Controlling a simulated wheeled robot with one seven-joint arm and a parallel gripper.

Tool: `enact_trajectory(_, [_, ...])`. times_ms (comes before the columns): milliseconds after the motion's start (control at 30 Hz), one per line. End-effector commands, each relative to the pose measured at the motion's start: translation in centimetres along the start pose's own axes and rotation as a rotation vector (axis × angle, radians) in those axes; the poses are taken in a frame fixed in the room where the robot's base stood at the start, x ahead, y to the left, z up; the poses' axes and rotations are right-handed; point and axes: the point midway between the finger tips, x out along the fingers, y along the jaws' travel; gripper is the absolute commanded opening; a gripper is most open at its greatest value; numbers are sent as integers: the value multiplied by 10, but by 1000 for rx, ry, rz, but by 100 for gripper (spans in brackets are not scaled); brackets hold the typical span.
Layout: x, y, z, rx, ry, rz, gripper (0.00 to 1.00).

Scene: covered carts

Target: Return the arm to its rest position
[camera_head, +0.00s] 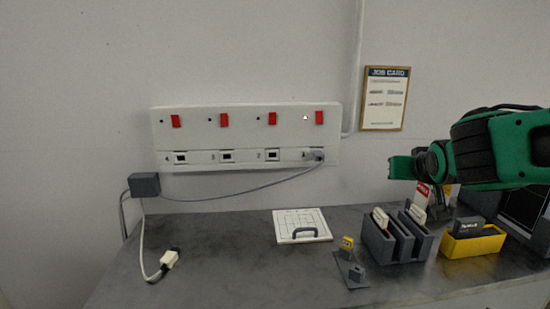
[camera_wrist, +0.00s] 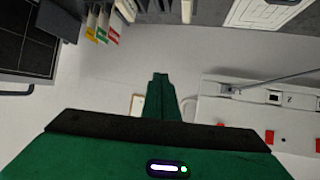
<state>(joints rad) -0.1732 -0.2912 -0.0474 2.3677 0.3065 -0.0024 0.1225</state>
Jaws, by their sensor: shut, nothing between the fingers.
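My gripper (camera_head: 402,167) is at the right of the head view, held above the bench in front of the wall, below the job card (camera_head: 385,98). My green and black arm reaches in from the right edge. In the wrist view my gripper (camera_wrist: 160,77) shows its green fingers together, with nothing between them. The gripper is clear of the bench and of the grey holder (camera_head: 379,243) below it.
A white socket panel (camera_head: 245,160) with red switches is on the wall; a plug sits in its rightmost socket. A white board (camera_head: 290,225), a yellow bin (camera_head: 475,245) and a loose white connector (camera_head: 169,258) lie on the grey bench (camera_head: 225,260). The bench's middle-left is mostly clear.

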Motion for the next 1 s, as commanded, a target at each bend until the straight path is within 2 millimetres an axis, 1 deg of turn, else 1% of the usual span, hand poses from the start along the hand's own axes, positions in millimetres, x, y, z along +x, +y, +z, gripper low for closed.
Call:
enact_trajectory(33, [-5,26,24,19,-78,39,0])
enact_trajectory(67, [-8,38,38,29,-127,56,0])
enact_trajectory(100, [-15,54,58,44,-193,79,0])
enact_trajectory(133, [-20,65,74,57,-244,95,0])
enact_trajectory(167, [-27,76,89,69,-295,110,0])
enact_trajectory(200, [-37,89,109,87,-363,128,0])
enact_trajectory(267, [-54,105,140,118,-467,150,0])
enact_trajectory(300, [-68,115,161,140,-536,163,0])
enact_trajectory(333, [-78,121,176,157,-589,171,0])
enact_trajectory(367, [-90,126,190,176,-640,177,0])
enact_trajectory(400, [-105,132,209,200,-707,182,0])
enact_trajectory(467, [-128,137,234,234,-801,184,0])
enact_trajectory(500, [-143,139,248,257,-857,184,0])
enact_trajectory(600, [-174,139,274,302,-971,176,0])
enact_trajectory(700, [-194,136,290,330,-1043,166,0])
enact_trajectory(800, [-203,133,296,341,-1074,161,0])
enact_trajectory(1000, [-204,133,296,342,-1079,160,0])
